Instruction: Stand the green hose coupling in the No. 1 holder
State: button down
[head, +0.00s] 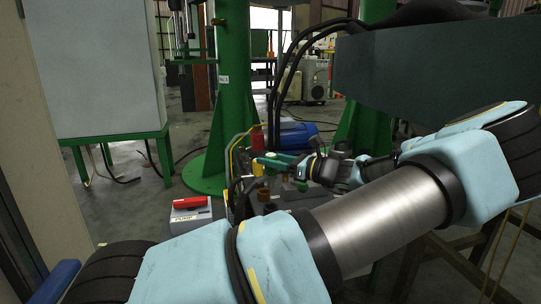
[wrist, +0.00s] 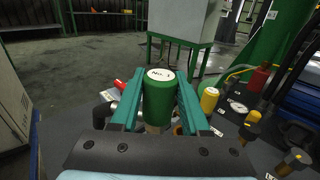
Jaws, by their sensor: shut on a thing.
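The green hose coupling (wrist: 158,103) is an upright green cylinder with a white "No. 1" label on top, seen in the wrist view. Brass shows below it. My gripper (wrist: 160,82) has its two teal fingers closed on the coupling's sides. In the head view my gripper (head: 268,161) is beyond my arm, above the bench of fittings; I cannot clearly make out the coupling there. The No. 1 holder cannot be identified in either view. What lies under the coupling is hidden by my gripper.
A grey box (head: 191,214) with a red part (head: 190,202) stands left of the fittings. Green columns (head: 234,95) rise behind.

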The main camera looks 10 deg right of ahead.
aim_at(271, 187)
jog(key=shift+f+b, duration=0.3)
jog(key=shift+f, duration=2.45)
jog(key=shift+p, duration=1.9)
jog(key=shift+f, duration=1.95)
jog(key=shift+c, duration=1.5)
grip_release()
jog(key=p+v, duration=0.2)
jog(key=v, duration=0.8)
jog(key=shift+s+d, duration=0.25)
jog(key=shift+d, duration=0.05)
jog(key=shift+s, duration=0.1)
